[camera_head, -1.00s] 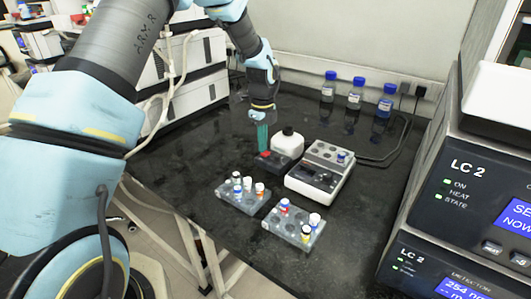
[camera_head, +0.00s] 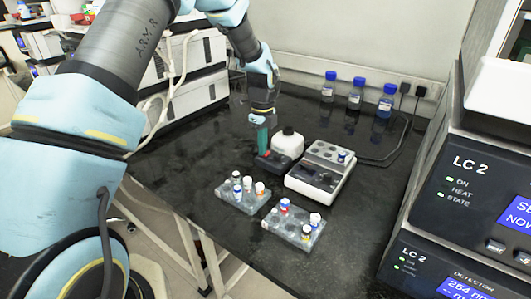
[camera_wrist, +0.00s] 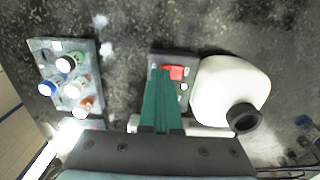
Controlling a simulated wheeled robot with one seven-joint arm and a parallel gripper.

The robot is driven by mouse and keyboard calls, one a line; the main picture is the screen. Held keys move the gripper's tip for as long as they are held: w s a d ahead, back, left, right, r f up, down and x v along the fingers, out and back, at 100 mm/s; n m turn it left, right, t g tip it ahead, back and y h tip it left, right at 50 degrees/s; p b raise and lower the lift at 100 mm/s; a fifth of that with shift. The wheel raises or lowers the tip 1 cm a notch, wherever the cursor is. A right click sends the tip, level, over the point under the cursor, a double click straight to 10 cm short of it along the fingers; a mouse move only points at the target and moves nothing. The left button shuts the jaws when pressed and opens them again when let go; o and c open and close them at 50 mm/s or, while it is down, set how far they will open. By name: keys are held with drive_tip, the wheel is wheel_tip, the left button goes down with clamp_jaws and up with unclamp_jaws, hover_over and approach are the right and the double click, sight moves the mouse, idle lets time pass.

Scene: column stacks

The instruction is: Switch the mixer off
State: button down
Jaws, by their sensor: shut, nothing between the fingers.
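The mixer (camera_head: 289,146) is a white rounded unit with a dark round cup on top and a dark front panel. In the wrist view its white body (camera_wrist: 222,92) and dark cup (camera_wrist: 243,117) lie right of my gripper. A red switch (camera_wrist: 174,72) sits on the panel, partly covered by my fingertips. My gripper (camera_head: 264,153) has green fingers, is shut and empty, and points down over the panel. In the wrist view the shut fingers (camera_wrist: 162,72) end at the switch's left side. I cannot tell whether they touch it.
A white block device with wells (camera_head: 320,174) stands right of the mixer. Two vial racks (camera_head: 232,198) (camera_head: 285,232) stand in front. Blue-capped bottles (camera_head: 355,95) line the back wall. LC units (camera_head: 470,165) stand at right. The bench's left part is clear.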

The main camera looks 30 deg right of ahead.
drive_tip(key=shift+f, duration=0.25)
drive_tip(key=shift+r, duration=0.15)
drive_tip(key=shift+r+p, duration=1.9)
drive_tip(key=shift+r, duration=0.55)
